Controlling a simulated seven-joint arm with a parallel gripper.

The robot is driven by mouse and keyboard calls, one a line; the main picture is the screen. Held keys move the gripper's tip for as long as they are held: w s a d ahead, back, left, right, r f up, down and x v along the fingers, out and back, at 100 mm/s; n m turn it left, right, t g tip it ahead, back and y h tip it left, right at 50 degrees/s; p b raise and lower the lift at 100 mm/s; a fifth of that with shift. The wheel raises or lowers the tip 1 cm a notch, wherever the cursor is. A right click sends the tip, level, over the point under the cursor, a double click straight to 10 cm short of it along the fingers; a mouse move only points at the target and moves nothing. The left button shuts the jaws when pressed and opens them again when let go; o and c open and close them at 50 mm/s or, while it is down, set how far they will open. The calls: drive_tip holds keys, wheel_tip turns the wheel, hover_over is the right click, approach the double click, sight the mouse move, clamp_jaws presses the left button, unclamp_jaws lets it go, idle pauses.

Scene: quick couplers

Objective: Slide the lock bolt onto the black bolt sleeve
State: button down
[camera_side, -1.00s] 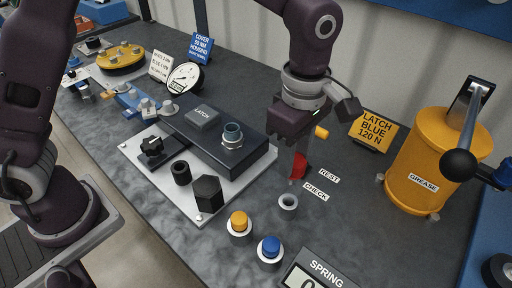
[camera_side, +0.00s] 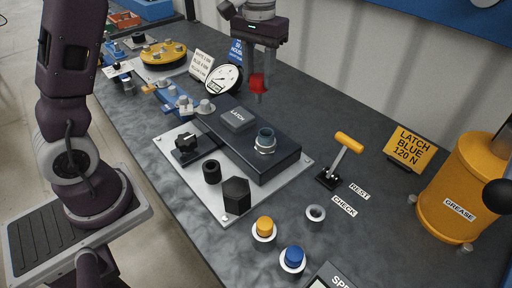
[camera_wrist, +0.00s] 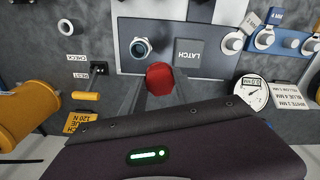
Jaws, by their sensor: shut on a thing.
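My gripper (camera_side: 257,76) is shut on a red piece (camera_side: 258,83) with a thin grey end pointing down. It is held in the air behind the latch block; the red piece also shows between my fingers in the wrist view (camera_wrist: 160,77). I cannot tell for sure that it is the lock bolt. A short hollow black cylinder (camera_side: 211,172), which looks like the bolt sleeve, stands upright on the light plate in the side view. My gripper is well apart from it, up and to the right in the picture. I do not make out the cylinder in the wrist view.
The dark latch block (camera_side: 285,156) carries a metal coupler (camera_side: 265,142). A black hex post (camera_side: 236,196) and a black knob (camera_side: 187,146) flank the cylinder. A yellow-handled lever (camera_side: 345,147) and grease pot (camera_side: 455,195) stand right; a gauge (camera_side: 223,80) stands behind.

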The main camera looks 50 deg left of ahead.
drive_tip(key=c, duration=1.6)
unclamp_jaws()
drive_tip(key=shift+c, duration=0.2)
drive_tip(key=c, duration=0.4)
drive_tip(key=shift+s, duration=0.15)
drive_tip(key=s+d+f+n, duration=0.1)
drive_tip(key=s+f+n, duration=0.1)
drive_tip(key=s, duration=1.3)
drive_tip(key=shift+s+f+n, duration=0.3)
drive_tip(key=shift+f, duration=0.3)
